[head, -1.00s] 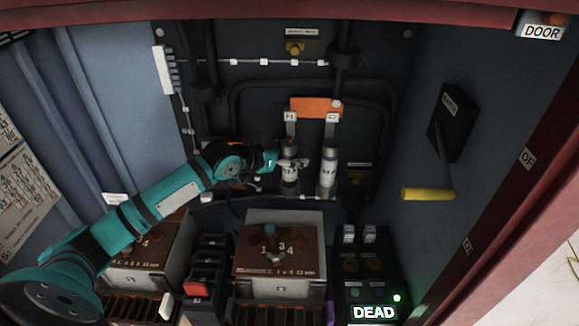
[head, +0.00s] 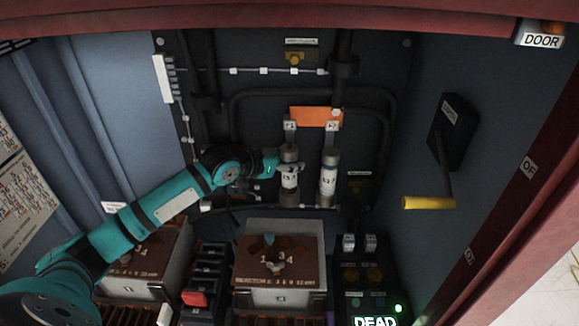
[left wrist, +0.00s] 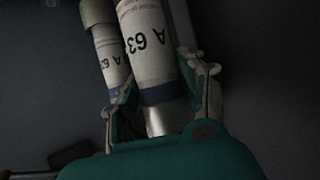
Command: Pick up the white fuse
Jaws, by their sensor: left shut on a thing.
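Two upright white-labelled fuses with metal ends stand side by side on the back panel in the head view. My left gripper (head: 290,168) is at the left fuse (head: 289,183), with its fingers around the upper part. In the left wrist view, this fuse (left wrist: 147,45) lies between the two fingers, showing a "63 A" label, a blue band and a silver end. The right fuse (head: 328,182) stands apart from the gripper; it also shows behind in the left wrist view (left wrist: 110,58). Whether the held fuse is clear of its clips cannot be told.
An orange plate (head: 316,117) is above the fuses, with dark cables around them. A brown-topped box (head: 277,276) stands below. A yellow-handled lever (head: 428,203) sticks out from the right wall. A lit "DEAD" sign (head: 375,321) is at the bottom.

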